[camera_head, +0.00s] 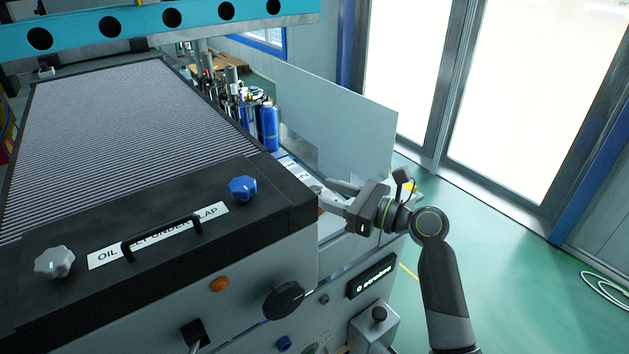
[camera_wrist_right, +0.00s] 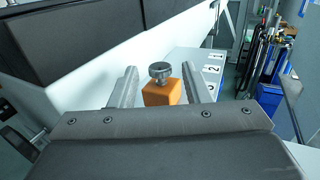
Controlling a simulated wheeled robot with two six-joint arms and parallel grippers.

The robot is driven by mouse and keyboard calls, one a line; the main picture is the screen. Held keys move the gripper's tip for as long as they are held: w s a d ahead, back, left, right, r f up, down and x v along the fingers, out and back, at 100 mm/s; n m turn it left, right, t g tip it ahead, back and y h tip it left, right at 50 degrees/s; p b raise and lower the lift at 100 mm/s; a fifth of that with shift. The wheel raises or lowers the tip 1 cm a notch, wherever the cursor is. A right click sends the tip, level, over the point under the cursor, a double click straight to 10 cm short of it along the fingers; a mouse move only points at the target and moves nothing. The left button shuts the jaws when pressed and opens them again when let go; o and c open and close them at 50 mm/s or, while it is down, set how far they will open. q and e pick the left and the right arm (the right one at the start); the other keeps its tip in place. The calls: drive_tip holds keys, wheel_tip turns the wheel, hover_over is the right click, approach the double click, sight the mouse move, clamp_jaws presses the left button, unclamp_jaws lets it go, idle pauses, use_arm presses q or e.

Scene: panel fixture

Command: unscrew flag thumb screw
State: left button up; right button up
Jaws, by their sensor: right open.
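The thumb screw (camera_wrist_right: 160,71) is a grey metal knurled knob standing upright on a small orange block (camera_wrist_right: 161,94) in the right wrist view. My right gripper (camera_head: 331,188) is at the right side of the machine, by the black panel's right end. It is open. In the right wrist view the fingers of my right gripper (camera_wrist_right: 159,75) show one on each side of the knob, with gaps to both; I cannot tell how far beyond the fingertips the knob is. In the head view the screw and block cannot be made out. My left gripper is not in view.
The black panel (camera_head: 255,215) carries a blue knob (camera_head: 242,188), a grey knob (camera_head: 54,262) and a handle (camera_head: 160,238). A pale upright sheet (camera_head: 310,110) stands behind my right gripper. Blue bottle (camera_head: 269,127) and tools stand beyond. Open floor lies to the right.

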sight(320, 191)
drive_tip(key=shift+p+x, duration=0.35)
drive_tip(key=shift+x, duration=1.5)
drive_tip(key=shift+c, duration=0.3)
drive_tip(key=c, duration=0.9)
drive_tip(key=shift+o, duration=0.2)
drive_tip(key=shift+g, duration=0.3)
